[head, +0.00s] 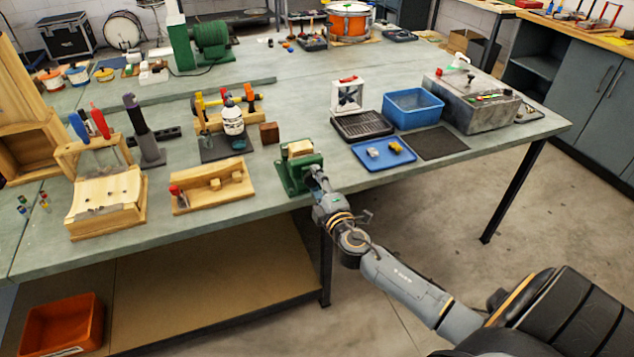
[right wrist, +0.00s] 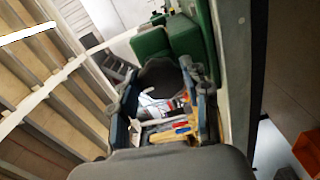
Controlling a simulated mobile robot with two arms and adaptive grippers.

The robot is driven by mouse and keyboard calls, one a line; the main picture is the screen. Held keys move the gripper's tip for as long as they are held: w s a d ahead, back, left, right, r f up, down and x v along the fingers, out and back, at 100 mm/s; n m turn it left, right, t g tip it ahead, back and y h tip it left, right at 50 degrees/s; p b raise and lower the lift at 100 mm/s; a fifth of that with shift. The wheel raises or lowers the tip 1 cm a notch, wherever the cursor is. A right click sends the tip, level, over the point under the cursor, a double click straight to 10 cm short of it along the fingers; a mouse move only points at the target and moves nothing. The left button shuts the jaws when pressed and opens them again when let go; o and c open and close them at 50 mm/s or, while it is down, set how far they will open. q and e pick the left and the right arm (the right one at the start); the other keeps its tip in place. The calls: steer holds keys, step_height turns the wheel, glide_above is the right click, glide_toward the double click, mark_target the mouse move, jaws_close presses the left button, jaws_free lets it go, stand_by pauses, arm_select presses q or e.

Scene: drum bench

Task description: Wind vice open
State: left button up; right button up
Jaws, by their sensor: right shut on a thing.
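The green vice (head: 291,181) stands at the front edge of the bench, with a light wooden block (head: 300,148) at its top between the jaws. My right gripper (head: 316,176) is at the front of the vice, shut on its handle; the handle itself is mostly hidden by the fingers. In the right wrist view, the green vice body (right wrist: 185,38) is just beyond the fingers of the right gripper (right wrist: 166,82), and a dark rounded part sits between them. My left gripper is not in view.
Left of the vice is a wooden tray (head: 213,190); a small brown block (head: 269,133) lies behind. To the right are a blue tray (head: 377,160), a blue bin (head: 412,108) and a dark mat (head: 437,143). Floor in front of the bench is clear around my arm.

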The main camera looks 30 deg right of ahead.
steer(key=n+p, duration=0.1)
steer(key=n, duration=0.3)
steer(key=n+p, duration=0.1)
steer(key=n, duration=0.3)
steer(key=r+n, duration=0.1)
steer(key=n, duration=0.3)
steer(key=shift+w+n+p, duration=0.1)
steer(key=shift+n+p, duration=0.3)
stand_by(0.3)
steer(key=o, duration=1.1)
steer(key=shift+o, duration=0.3)
steer(key=shift+w+f, duration=0.15)
steer(key=shift+f, duration=0.1)
steer(key=shift+s+a+f, duration=0.1)
steer(key=shift+s+a, duration=0.05)
steer(key=shift+s, duration=0.25)
steer(key=v, duration=1.1)
steer(key=shift+s+a, duration=0.1)
